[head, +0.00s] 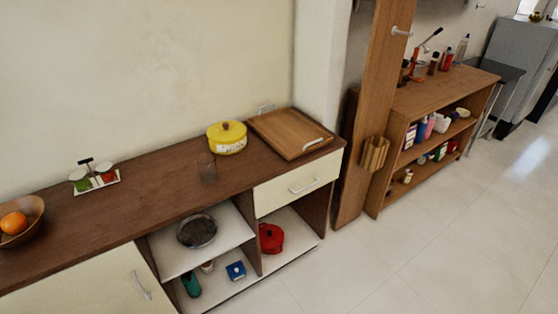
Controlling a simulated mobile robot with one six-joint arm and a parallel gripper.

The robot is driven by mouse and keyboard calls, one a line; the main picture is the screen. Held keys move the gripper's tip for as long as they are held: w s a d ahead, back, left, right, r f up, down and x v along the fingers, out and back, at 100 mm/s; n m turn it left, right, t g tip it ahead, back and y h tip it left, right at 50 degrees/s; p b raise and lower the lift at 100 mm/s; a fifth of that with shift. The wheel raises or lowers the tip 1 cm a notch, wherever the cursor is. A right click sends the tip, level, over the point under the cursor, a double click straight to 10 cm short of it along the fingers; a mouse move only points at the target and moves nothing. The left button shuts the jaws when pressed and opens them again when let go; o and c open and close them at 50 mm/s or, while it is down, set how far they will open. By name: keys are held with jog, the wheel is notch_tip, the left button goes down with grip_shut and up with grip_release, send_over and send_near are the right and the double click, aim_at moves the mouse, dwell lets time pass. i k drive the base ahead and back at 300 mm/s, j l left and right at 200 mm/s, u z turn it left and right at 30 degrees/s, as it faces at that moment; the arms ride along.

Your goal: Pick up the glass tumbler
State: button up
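A clear glass tumbler (208,171) stands upright on the brown wooden counter (130,208), near the middle of its length. It is see-through and faint against the dark wood. A yellow lidded pot stands just behind it to the right, apart from it as far as I can see. My gripper does not show in the head view.
Near the tumbler are the yellow pot (227,139) and a wooden board (289,133). A condiment tray (97,184) and a fruit bowl (31,210) stand left. Below are open shelves with a pan (197,231) and red pot (271,238). The floor (400,260) is clear.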

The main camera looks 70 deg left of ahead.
aim_at(207, 162)
jog(key=u, duration=2.85)
